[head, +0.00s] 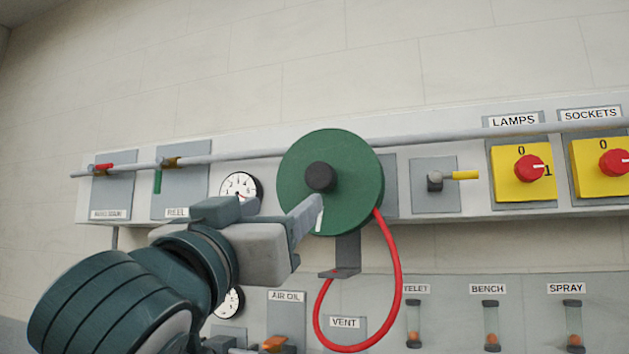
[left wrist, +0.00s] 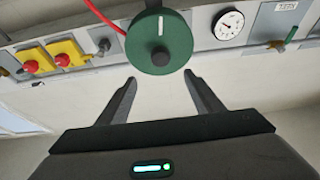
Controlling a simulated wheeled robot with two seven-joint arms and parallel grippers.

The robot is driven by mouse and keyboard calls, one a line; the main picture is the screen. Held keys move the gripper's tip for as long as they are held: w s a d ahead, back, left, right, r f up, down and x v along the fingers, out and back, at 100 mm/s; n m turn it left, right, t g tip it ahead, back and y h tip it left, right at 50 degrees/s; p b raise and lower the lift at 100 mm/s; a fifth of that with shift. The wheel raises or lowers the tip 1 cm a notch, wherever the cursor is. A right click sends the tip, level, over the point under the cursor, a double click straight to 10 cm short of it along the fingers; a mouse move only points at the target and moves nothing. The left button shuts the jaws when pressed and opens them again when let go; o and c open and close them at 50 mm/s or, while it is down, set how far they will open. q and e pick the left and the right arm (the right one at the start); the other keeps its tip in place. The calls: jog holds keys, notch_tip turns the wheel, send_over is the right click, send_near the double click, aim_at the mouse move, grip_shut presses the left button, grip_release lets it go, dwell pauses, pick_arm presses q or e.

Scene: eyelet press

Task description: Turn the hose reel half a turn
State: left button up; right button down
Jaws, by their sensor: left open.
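The hose reel (head: 354,168) is a green disc on the wall panel, with a dark round hub (head: 320,177) at its middle. A white mark (head: 319,218) shows on its face below the hub, partly beside my finger. The red hose (head: 399,275) hangs from its right side in a loop. My left gripper (head: 318,205) comes from the lower left, and a finger overlaps the reel's lower face. In the left wrist view the reel (left wrist: 172,36) is seen upside down, and the open, empty jaws (left wrist: 159,79) point toward it. Contact cannot be told. My right gripper is not in view.
A grey pipe (head: 440,136) runs along the panel behind the reel. A gauge (head: 240,187) and a green-handled valve (head: 157,181) are to the left. A bracket (head: 347,255) is below the reel.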

aim_at(319, 180)
pick_arm(q)
jog(key=p+x, duration=0.8)
jog(key=x, duration=0.7)
jog(key=shift+w+r+p, duration=0.2)
jog(key=shift+w+p, duration=0.05)
jog(key=shift+p, duration=0.05)
jog(key=shift+p+x, duration=0.45)
jog(key=shift+x, duration=0.45)
jog(key=shift+w+f, duration=0.1)
jog(key=shift+f, duration=0.05)
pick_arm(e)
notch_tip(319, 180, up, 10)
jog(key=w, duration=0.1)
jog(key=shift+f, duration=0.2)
pick_arm(q)
jog(key=c, duration=1.5)
jog(key=b, duration=0.1)
jog(key=n+b, duration=0.1)
jog(key=b, duration=0.1)
jog(key=shift+d+f+n+y, duration=0.2)
jog(key=shift+n+y, duration=0.1)
jog(key=shift+y, duration=0.1)
jog(key=shift+r+n+y+b, duration=0.15)
jog(key=shift+n+y+b, duration=0.25)
jog(key=shift+n, duration=0.2)
jog(key=shift+r, duration=0.1)
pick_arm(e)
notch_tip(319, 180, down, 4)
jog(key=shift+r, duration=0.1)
